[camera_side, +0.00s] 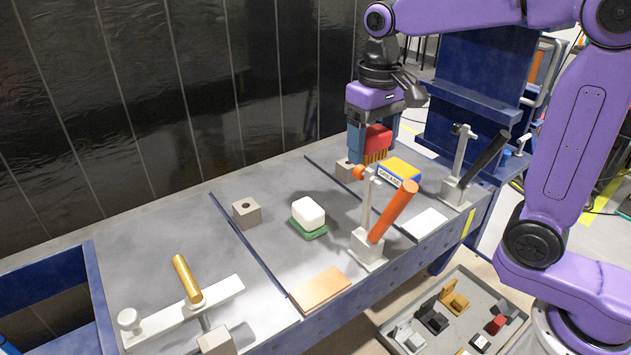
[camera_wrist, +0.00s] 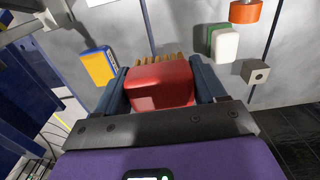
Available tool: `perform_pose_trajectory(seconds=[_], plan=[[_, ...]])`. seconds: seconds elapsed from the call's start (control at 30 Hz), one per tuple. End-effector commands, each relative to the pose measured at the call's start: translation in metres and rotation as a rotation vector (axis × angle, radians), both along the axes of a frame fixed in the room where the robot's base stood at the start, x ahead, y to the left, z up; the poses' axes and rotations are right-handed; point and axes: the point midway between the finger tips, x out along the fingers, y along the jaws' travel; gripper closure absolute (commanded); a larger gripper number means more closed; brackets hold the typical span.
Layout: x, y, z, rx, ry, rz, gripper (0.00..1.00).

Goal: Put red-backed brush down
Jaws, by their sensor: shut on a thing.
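My gripper (camera_side: 373,140) is shut on the red-backed brush (camera_side: 376,141), with a blue finger on each side of its red back. The brush's tan bristles point down, above the far right part of the grey bench, and I cannot tell whether they touch anything. In the wrist view the red back of the brush (camera_wrist: 160,85) fills the space between the fingers of my gripper (camera_wrist: 162,88), with the bristles showing beyond it.
A yellow-and-blue box (camera_side: 400,171) lies right beside the brush. A grey block (camera_side: 345,170) is just left of it. A clamp with an orange handle (camera_side: 393,212) stands in front. A white block on a green base (camera_side: 308,216) sits further left.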

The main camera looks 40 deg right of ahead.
Motion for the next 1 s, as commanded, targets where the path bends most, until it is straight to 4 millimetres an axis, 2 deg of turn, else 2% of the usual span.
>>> perform_pose_trajectory(seconds=[0.43, 0.6, 1.0], plan=[[0.076, 0.021, -0.038, -0.001, 0.004, -0.003, 0.54], [0.097, 0.027, -0.066, -0.001, 0.004, -0.003, 0.54], [0.121, 0.034, -0.096, 0.0, 0.002, -0.003, 0.54]])
